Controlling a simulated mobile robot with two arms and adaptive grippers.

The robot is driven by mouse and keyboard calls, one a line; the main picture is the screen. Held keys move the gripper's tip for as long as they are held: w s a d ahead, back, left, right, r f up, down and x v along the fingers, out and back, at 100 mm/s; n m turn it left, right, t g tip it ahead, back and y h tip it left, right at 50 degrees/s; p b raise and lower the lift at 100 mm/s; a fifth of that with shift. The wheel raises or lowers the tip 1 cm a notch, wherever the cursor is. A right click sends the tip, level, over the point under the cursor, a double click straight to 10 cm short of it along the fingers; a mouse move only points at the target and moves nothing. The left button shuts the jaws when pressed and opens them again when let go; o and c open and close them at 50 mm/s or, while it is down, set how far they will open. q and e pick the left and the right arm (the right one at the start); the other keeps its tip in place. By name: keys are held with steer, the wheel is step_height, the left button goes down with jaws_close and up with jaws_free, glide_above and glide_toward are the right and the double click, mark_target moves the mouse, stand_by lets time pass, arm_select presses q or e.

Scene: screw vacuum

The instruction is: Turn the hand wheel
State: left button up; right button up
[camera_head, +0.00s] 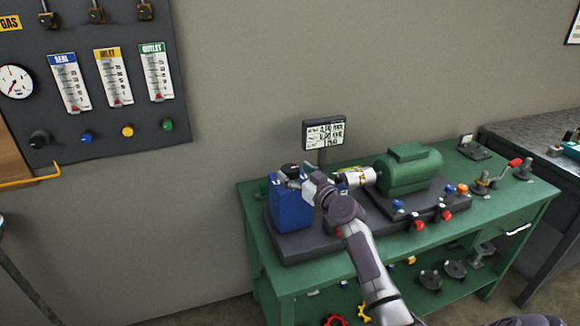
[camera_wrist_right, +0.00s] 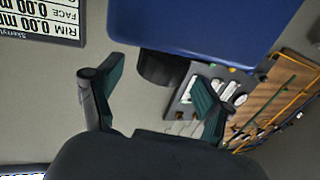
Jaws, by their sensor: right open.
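A blue block-shaped unit (camera_head: 290,210) stands at the left of the machine on the green bench. A round black knob (camera_head: 291,169), which looks like the hand wheel, sits on its top. My right gripper (camera_head: 308,184) is close to the right of the knob, by the top of the blue unit. In the right wrist view, the two fingers of the gripper (camera_wrist_right: 155,85) are spread open. The black knob (camera_wrist_right: 160,68) shows between them, near the blue unit (camera_wrist_right: 210,28), with visible gaps to both fingers. My left gripper is not in view.
A green motor (camera_head: 408,170) and a small display (camera_head: 324,133) stand near the gripper on the green bench (camera_head: 530,192). Red and yellow wheels (camera_head: 334,320) lie low under the bench. A gauge panel (camera_head: 110,110) hangs on the left wall.

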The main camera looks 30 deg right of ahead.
steer(key=shift+w+a, duration=0.1)
steer(key=shift+w, duration=1.25)
